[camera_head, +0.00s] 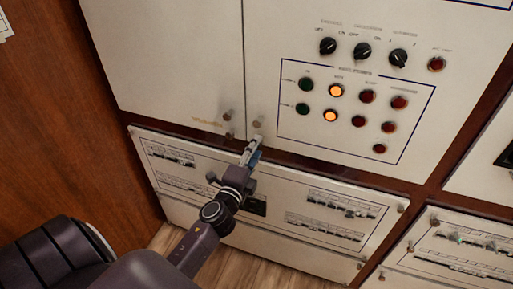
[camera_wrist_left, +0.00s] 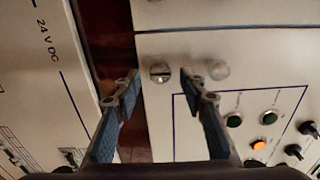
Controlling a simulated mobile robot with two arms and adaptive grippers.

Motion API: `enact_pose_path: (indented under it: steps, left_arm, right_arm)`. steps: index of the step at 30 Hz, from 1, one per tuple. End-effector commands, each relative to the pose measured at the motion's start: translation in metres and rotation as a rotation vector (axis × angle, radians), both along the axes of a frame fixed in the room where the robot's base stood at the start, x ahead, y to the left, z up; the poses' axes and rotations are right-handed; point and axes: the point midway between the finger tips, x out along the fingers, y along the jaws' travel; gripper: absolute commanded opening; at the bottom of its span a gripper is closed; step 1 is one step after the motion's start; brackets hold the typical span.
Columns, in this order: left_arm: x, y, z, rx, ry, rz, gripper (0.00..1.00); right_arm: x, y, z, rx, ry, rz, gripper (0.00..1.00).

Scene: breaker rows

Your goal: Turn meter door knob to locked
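A slotted round metal knob (camera_wrist_left: 159,72) sits near the edge of the cream door carrying the lit buttons. In the left wrist view it lies between the fingertips of my left gripper (camera_wrist_left: 159,77), which is open with a gap on each side. A second round knob (camera_wrist_left: 217,69) sits beyond the right-hand finger on the same door; in the head view it shows as a small knob (camera_head: 258,124) above the gripper. My left gripper (camera_head: 254,150) is at this door's lower left corner in the head view. My right gripper is not in view.
The neighbouring left cream door (camera_head: 170,60) has a knob (camera_head: 228,115) by the seam. Dark rotary switches (camera_head: 362,51) and red, green and orange buttons (camera_head: 336,91) are on the right door. A breaker panel (camera_head: 270,190) lies below, behind my left arm.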

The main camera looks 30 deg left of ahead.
Motion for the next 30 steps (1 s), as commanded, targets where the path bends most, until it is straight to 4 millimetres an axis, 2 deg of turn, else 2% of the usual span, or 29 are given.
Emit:
enact_pose_path:
  steps: [9,15,21,30]
  left_arm:
    - [-0.063,-0.015,-0.002,-0.004,0.004,0.003,0.39]
    - [-0.093,-0.022,-0.001,-0.004,0.002,0.002,0.39]
    - [-0.105,-0.025,0.0,0.001,0.001,0.001,0.39]
    - [-0.106,-0.025,0.0,0.002,0.001,0.0,0.39]
  right_arm:
    - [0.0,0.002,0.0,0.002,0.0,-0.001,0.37]
    - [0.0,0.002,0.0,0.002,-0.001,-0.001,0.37]
    - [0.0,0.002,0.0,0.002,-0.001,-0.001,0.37]
    - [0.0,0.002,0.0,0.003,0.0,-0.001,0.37]
